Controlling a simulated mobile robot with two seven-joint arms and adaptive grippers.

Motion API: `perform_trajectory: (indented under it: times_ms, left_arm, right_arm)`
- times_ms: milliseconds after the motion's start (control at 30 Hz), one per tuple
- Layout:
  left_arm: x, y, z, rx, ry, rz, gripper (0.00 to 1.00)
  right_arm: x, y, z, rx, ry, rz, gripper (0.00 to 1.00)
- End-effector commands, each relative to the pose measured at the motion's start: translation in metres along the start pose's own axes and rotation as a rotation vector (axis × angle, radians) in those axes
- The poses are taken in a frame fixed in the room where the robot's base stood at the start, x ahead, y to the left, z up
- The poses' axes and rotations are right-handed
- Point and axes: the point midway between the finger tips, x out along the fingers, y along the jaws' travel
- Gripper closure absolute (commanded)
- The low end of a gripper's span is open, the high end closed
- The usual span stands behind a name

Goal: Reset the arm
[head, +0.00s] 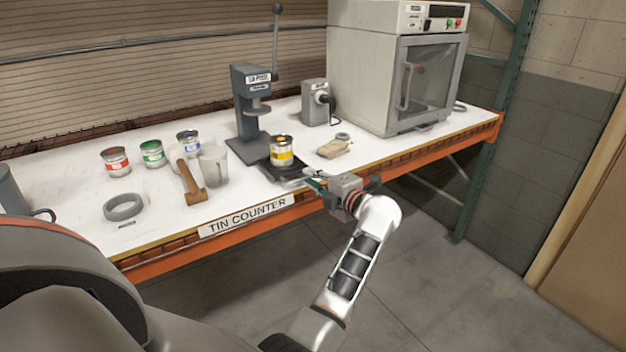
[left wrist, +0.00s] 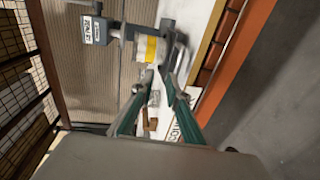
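My left gripper (head: 312,180) is at the counter's front edge, just in front of the yellow-banded tin (head: 281,152). In the left wrist view its two green fingers (left wrist: 160,79) stand apart with a narrow gap, and I see nothing held between them. The yellow-banded tin also shows just beyond the fingertips in that view (left wrist: 151,48). It stands upright on a dark flat plate (head: 279,171), clear of the fingers as far as I can tell. My right gripper is not in view.
The white counter (head: 75,200) holds red (head: 116,161), green (head: 152,153) and blue (head: 188,143) tins, a mallet (head: 191,184), a clear jug (head: 213,167), a grey ring (head: 123,207) and a tin press (head: 250,105). A cabinet (head: 365,75) stands at right. The floor (head: 440,270) in front is clear.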

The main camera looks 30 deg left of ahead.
Motion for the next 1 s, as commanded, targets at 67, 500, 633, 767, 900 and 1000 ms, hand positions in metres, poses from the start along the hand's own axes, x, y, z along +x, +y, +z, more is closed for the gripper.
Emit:
perform_trajectory:
  times_ms: [67,500,633,767,900,1000]
  left_arm:
    - [-0.030,-0.033,0.009,0.004,-0.026,-0.082,0.85]
    - [0.005,-0.034,0.010,0.004,-0.026,-0.079,0.85]
    - [0.025,-0.033,0.012,-0.001,-0.027,-0.077,0.85]
    - [0.041,-0.033,0.013,0.000,-0.028,-0.074,0.85]
    - [0.052,-0.033,0.013,-0.001,-0.029,-0.073,0.85]
    - [0.052,-0.033,0.013,-0.001,-0.029,-0.073,0.85]
  right_arm:
    - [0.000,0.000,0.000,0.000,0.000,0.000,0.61]
    - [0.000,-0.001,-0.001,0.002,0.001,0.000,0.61]
    - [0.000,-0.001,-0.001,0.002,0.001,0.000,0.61]
    - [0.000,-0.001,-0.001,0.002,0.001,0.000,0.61]
    - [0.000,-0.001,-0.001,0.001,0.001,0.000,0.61]
    - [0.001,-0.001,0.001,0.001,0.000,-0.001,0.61]
